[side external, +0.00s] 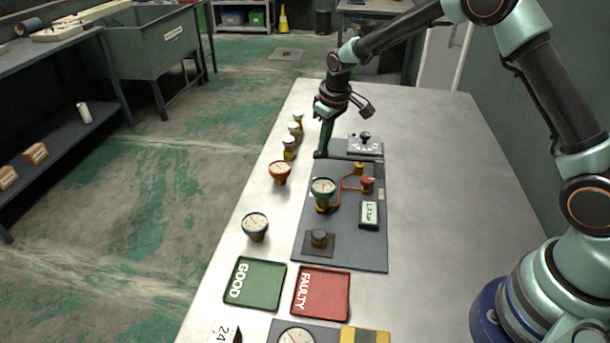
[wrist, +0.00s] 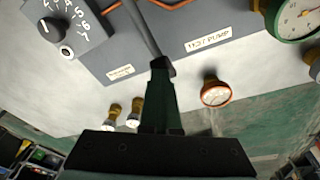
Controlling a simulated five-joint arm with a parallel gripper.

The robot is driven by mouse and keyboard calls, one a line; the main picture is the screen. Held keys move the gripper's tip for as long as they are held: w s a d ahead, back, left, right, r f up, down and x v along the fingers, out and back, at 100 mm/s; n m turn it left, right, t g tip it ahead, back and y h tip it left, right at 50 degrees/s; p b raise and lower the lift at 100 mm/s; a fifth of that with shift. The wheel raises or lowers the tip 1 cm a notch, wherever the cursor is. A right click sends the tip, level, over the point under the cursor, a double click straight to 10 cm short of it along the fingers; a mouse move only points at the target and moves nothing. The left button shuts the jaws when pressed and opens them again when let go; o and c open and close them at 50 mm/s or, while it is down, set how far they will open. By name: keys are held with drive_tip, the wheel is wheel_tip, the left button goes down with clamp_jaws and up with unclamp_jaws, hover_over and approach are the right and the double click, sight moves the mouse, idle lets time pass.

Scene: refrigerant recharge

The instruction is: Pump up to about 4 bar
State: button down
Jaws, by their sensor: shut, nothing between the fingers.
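My gripper (side external: 320,153) is shut and empty, pointing down at the far left edge of the grey test board (side external: 342,246). It also shows in the wrist view (wrist: 162,70), its tips beside the end of a thin dark bar (wrist: 143,28); I cannot tell whether they touch. The board carries a "TEST PUMP" label (wrist: 209,39). A green-rimmed gauge (side external: 323,187) stands on the board; its needle is too small to read here. A small display (side external: 369,213) shows digits, perhaps 1.2, not clearly legible. A red knob (side external: 367,184) sits by the orange pipe.
A numbered dial box (side external: 365,144) stands at the board's far end. Several loose gauges line the table's left side, including an orange-rimmed one (side external: 279,171) and a white-faced one (side external: 255,225). Green GOOD (side external: 254,282) and red FAULTY (side external: 321,293) trays lie in front. The table's right side is clear.

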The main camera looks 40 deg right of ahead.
drive_tip(key=shift+r, duration=2.55)
drive_tip(key=shift+f, duration=0.15)
drive_tip(key=shift+f, duration=2.55)
drive_tip(key=shift+r, duration=2.65)
drive_tip(key=shift+f, duration=0.1)
drive_tip(key=shift+f, duration=2.15)
drive_tip(key=shift+r, duration=2.25)
